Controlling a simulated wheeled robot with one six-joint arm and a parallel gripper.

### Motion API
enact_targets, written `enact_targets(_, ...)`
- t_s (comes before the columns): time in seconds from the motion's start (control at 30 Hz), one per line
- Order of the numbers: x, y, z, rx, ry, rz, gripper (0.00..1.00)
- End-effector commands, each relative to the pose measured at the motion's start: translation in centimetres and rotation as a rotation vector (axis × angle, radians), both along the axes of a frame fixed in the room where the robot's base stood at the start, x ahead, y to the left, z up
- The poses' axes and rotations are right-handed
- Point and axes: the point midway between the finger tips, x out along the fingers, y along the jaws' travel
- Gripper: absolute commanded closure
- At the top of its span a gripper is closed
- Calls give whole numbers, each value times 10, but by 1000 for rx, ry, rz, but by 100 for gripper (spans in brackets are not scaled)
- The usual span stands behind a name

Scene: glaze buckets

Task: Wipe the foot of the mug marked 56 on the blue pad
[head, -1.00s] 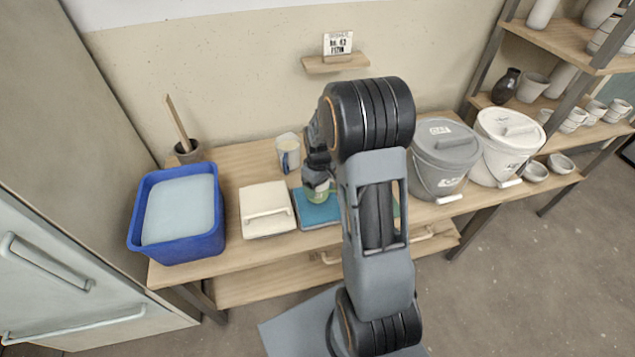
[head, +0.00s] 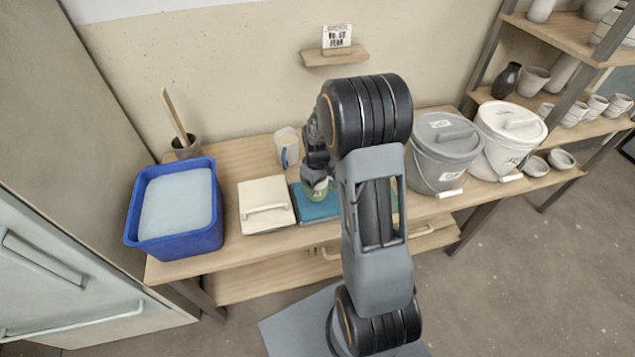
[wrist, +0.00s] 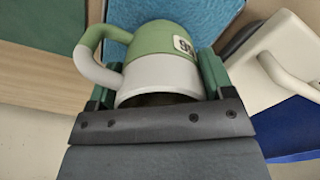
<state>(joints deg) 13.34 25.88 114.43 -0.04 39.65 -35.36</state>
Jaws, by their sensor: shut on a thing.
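The mug marked 56 (wrist: 165,60) is green towards one end and white towards the other, with a looped handle. Its number label appears upside down in the wrist view. My gripper (wrist: 156,78) is shut on the mug, one finger on each side. The mug's open white end faces the gripper, and its green end points to the blue pad (wrist: 195,12). In the head view, my gripper (head: 317,168) holds the mug (head: 318,190) over or on the blue pad (head: 319,211). I cannot tell whether they touch. My arm hides the pad's right part.
A cream lidded box (head: 265,204) stands just left of the pad. Left of it is a blue tub (head: 180,244). A white and blue mug (head: 286,148) stands behind. A grey bucket (head: 440,160) and a white bucket (head: 492,150) stand to the right.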

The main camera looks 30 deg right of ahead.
Motion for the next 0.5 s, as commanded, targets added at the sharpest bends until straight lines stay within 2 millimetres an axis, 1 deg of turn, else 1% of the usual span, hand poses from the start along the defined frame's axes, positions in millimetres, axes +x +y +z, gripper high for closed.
enact_targets(0.5, 0, 0, -8, 0, -1, 0, 59)
